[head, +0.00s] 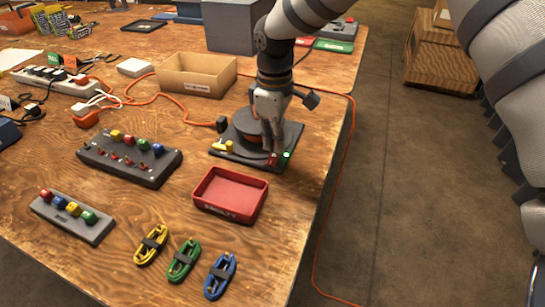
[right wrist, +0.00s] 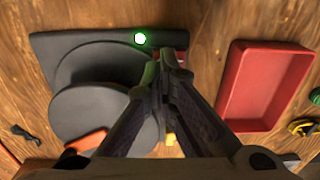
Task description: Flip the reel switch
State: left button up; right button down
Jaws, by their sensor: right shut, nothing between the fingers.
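The reel (head: 247,124) is a dark round drum on a flat dark base plate (head: 236,156) near the table's right edge. A green lamp (head: 286,156) glows at the plate's front right corner, and it also shows in the right wrist view (right wrist: 140,38). A small red switch (head: 273,160) sits beside the lamp. My right gripper (head: 272,148) is shut and empty, pointing down at the switch. In the right wrist view its fingertips (right wrist: 168,58) partly cover the red part; I cannot tell whether they touch it. My left gripper is not in view.
A red tray (head: 229,218) stands in front of the reel. A grey switch box (head: 128,160), cardboard box (head: 197,80), white power strip (head: 50,82) and cable bundles (head: 184,258) lie around. An orange cord (head: 349,130) hangs over the right edge.

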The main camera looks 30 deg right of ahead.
aim_at(274, 155)
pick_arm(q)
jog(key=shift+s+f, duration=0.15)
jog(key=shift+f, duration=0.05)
pick_arm(e)
jog(key=shift+f, duration=1.1)
jog(key=shift+r+p, duration=0.85)
jog(key=shift+r, duration=2.75)
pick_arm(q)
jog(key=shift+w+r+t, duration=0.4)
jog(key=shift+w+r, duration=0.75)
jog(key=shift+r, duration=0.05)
pick_arm(e)
jog(key=shift+f, duration=0.1)
